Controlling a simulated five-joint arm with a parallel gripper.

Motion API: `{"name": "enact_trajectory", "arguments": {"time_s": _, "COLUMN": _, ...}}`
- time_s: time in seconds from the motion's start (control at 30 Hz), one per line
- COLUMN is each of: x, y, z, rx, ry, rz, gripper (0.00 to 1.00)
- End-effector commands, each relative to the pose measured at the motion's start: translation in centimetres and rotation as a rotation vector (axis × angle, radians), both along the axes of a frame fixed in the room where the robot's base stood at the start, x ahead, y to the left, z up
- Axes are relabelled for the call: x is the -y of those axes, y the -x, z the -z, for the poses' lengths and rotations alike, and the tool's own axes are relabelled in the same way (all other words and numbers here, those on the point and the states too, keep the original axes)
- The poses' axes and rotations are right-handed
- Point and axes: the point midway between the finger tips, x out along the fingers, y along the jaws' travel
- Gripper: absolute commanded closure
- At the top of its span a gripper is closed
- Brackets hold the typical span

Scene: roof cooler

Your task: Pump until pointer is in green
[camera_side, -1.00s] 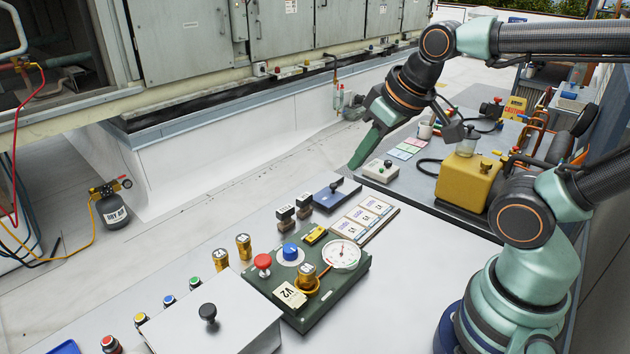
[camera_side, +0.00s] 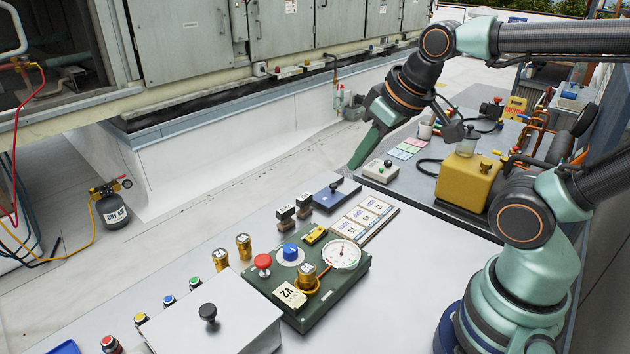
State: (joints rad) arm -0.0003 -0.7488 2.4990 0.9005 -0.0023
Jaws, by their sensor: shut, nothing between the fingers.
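A round white dial gauge (camera_side: 342,254) with a pointer and coloured marks sits on a dark green panel box (camera_side: 333,293). The pointer is too small to read surely against the green part. The panel also carries a red knob (camera_side: 263,262), a blue knob (camera_side: 290,252), a brass fitting (camera_side: 306,279) and a tag marked V2 (camera_side: 290,294). Which part is the pump is not clear. My gripper (camera_side: 355,166) is shut and empty, held in the air above and behind the panel, touching nothing that I can tell.
A grey box with a black knob (camera_side: 208,312) stands left of the panel. Coloured buttons and brass caps (camera_side: 244,245) line the bench's left side. A blue plate with a black knob (camera_side: 336,187) and cards (camera_side: 362,222) lie behind. A yellow canister (camera_side: 466,182) stands at right.

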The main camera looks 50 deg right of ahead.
Motion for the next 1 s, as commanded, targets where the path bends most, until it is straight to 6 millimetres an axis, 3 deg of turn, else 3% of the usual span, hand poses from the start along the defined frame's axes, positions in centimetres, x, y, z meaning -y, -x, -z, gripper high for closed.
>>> {"name": "enact_trajectory", "arguments": {"time_s": 0.27, "x": -1.5, "y": -1.5, "z": -0.6, "rx": -0.068, "ry": 0.079, "rz": -0.207, "gripper": 1.0}}
{"name": "enact_trajectory", "arguments": {"time_s": 0.6, "x": -5.9, "y": -5.6, "z": -0.7, "rx": -0.217, "ry": 0.253, "rz": -0.767, "gripper": 1.0}}
{"name": "enact_trajectory", "arguments": {"time_s": 1.0, "x": -11.5, "y": -9.3, "z": 1.5, "rx": -0.337, "ry": 0.377, "rz": -1.379, "gripper": 1.0}}
